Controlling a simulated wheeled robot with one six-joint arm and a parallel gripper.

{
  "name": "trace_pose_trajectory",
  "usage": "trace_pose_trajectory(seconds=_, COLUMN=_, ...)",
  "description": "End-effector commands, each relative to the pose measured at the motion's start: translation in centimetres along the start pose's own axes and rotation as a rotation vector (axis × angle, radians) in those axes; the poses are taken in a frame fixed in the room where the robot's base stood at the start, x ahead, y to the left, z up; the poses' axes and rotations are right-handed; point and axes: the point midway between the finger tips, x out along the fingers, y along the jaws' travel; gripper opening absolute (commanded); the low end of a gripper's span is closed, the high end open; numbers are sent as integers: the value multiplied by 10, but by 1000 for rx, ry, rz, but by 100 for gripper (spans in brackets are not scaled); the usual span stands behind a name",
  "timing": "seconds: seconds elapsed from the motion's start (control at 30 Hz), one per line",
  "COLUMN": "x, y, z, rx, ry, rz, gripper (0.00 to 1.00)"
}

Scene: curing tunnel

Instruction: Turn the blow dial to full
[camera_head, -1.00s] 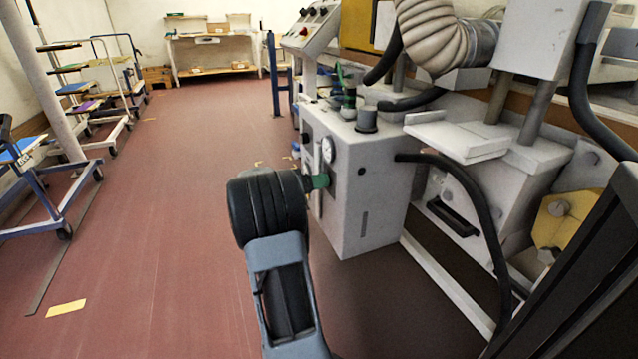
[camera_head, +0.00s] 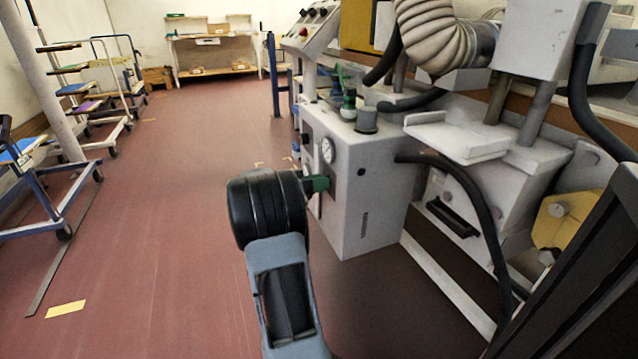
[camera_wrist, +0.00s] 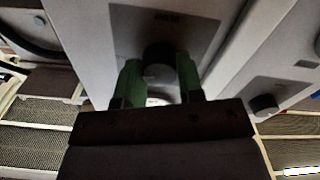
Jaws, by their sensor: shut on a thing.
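The dark round dial (camera_wrist: 160,57) sits on a grey panel in the wrist view, between the two green fingers of my gripper (camera_wrist: 159,72). My gripper is shut on it, one finger on each side. The lettering above the dial is too blurred to read, and the dial's setting cannot be made out. In the head view my gripper (camera_head: 317,184) reaches the left face of the white cabinet (camera_head: 375,200), below a round gauge (camera_head: 328,150). The dial is hidden there by my gripper and wrist.
A second dark knob (camera_wrist: 263,105) sits to the right in the wrist view. A black hose (camera_head: 470,180) curves down in front of the machine on the right. A blue-framed cart (camera_head: 50,190) stands at the left.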

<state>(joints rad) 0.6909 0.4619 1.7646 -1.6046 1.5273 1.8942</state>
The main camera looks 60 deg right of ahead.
Motion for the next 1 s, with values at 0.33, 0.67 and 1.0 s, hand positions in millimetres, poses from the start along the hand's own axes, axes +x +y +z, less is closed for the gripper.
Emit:
trace_pose_trajectory(seconds=0.33, x=0, y=0, z=0, rx=0, ry=0, rz=-1, gripper=53)
trace_pose_trajectory(seconds=0.67, x=-1, y=0, z=0, rx=-1, ry=0, rz=-1, gripper=60)
trace_pose_trajectory(seconds=1.0, x=-50, y=0, z=-3, rx=-2, ry=1, rz=-6, gripper=60)
